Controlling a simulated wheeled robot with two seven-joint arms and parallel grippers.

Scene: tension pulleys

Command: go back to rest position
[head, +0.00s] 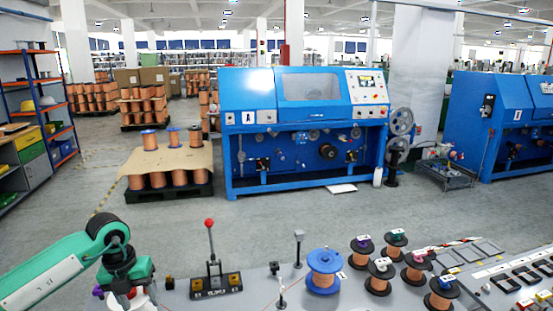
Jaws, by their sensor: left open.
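My left arm comes in from the left, white and green, with its wrist bent down at the lower left. My left gripper (118,296) is at the bottom edge, left of the grey bench top (255,290); it is open, and its tips are partly cut off by the frame. I see nothing held in it. My right gripper is not in view. A large blue spool (323,271) with copper wire stands upright on the bench, well to the right of my left gripper. Several smaller wire spools (378,276) stand to its right.
A red-knobbed lever on a base (215,284) stands on the bench just right of my left gripper. Small posts (298,249) stand farther right. A blue machine (300,125), a pallet of spools (165,165) and a shelf (35,110) stand beyond open floor.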

